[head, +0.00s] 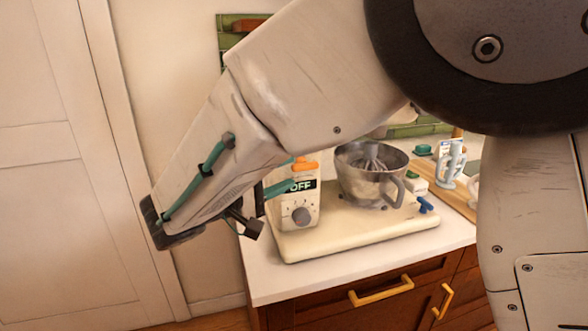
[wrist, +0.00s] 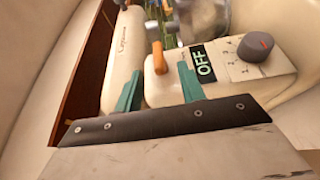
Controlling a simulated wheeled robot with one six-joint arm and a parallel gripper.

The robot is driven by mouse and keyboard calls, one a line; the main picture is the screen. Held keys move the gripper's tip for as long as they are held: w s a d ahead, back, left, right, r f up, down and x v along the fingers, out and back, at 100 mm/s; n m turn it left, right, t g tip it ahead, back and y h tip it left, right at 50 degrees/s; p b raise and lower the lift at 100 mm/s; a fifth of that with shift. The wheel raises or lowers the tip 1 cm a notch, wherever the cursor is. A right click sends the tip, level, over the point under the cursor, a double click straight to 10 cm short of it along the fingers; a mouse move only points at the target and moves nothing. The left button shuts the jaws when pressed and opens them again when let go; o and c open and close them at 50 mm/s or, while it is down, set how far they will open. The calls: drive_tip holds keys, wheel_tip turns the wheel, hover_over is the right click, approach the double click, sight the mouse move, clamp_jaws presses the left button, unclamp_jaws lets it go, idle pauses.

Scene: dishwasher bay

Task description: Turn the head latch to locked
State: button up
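The mixer (head: 300,215) is cream, with an OFF label and a grey dial (head: 302,216) on its column. An orange lever (head: 305,165), which looks like the head latch, sits at the top of the column. In the wrist view the orange lever (wrist: 159,57) stands roughly upright between my teal fingertips, with space on both sides. My gripper (wrist: 158,82) is open and empty; contact with the lever cannot be seen. In the head view my gripper (head: 286,176) is beside the column, partly hidden by my arm. A long cream part with script (wrist: 122,58) shows at left in the wrist view.
A steel bowl (head: 358,184) with a whisk in it stands on the mixer's base (head: 350,236). A blue lever (head: 426,205) is at the base's right end. A white rack (head: 452,165) stands farther right. The white counter's front strip (head: 370,262) is clear.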

drive_tip(key=shift+v, duration=1.95)
drive_tip(key=s+d+f+g+y, duration=0.1)
drive_tip(key=s+d+f+g, duration=0.15)
drive_tip(key=d, duration=0.25)
drive_tip(key=s+d+f+n+g+y, duration=0.1)
drive_tip(key=s+d+f+g+y, duration=0.15)
drive_tip(key=d+g, duration=0.2)
drive_tip(key=s+d+f+g+y, duration=0.1)
drive_tip(key=s+d+f+g, duration=0.15)
drive_tip(key=d, duration=0.35)
drive_tip(key=s+d+r+m+y, duration=0.1)
drive_tip(key=s+d+m+y, duration=0.3)
drive_tip(key=s+d, duration=0.3)
drive_tip(key=s+d+r+m+y, duration=0.2)
drive_tip(key=s+d+m+y, duration=0.2)
drive_tip(key=s+d, duration=0.4)
drive_tip(key=shift+s+d+r+m+y, duration=0.25)
drive_tip(key=shift+r+m+y, duration=0.15)
drive_tip(key=shift+y, duration=0.45)
